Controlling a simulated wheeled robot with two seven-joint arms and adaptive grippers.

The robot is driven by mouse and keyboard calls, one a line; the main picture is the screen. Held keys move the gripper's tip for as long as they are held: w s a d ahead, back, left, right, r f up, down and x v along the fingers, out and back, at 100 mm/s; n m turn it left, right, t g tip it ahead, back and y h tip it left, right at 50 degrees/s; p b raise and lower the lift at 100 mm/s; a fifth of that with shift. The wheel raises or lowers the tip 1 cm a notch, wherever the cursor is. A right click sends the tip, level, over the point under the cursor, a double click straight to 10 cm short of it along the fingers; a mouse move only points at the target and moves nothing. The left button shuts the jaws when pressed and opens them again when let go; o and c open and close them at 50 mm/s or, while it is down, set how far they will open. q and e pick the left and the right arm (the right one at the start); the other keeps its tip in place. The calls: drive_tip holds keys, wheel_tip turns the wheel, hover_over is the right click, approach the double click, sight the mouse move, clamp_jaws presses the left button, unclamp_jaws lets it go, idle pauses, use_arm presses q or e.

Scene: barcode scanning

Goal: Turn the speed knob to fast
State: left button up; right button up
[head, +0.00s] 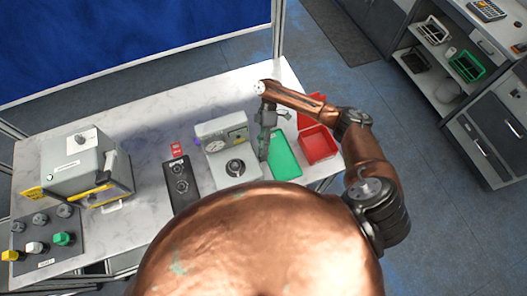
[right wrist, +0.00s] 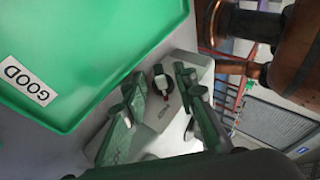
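A light grey device (head: 212,130) with a round gauge stands mid-table. A dark round knob (head: 236,167) sits on its low front part. The right wrist view shows a dark knob with a red and white mark (right wrist: 160,82) on a pale grey housing (right wrist: 154,115). No speed label is readable, so I cannot tell which knob is the speed knob. My right gripper (head: 264,152) points down just right of the device, beside the green tray. Its fingers also show in the wrist view (right wrist: 158,90), spread and empty, with the marked knob beyond them. My left gripper is not visible.
A green tray (head: 285,157) marked GOOD and red trays (head: 318,146) lie at the right. A black panel with dials (head: 181,185) is left of the device. A grey and yellow machine (head: 85,165) and a button panel (head: 72,247) stand further left.

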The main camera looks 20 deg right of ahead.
drive_tip(key=v, duration=1.2)
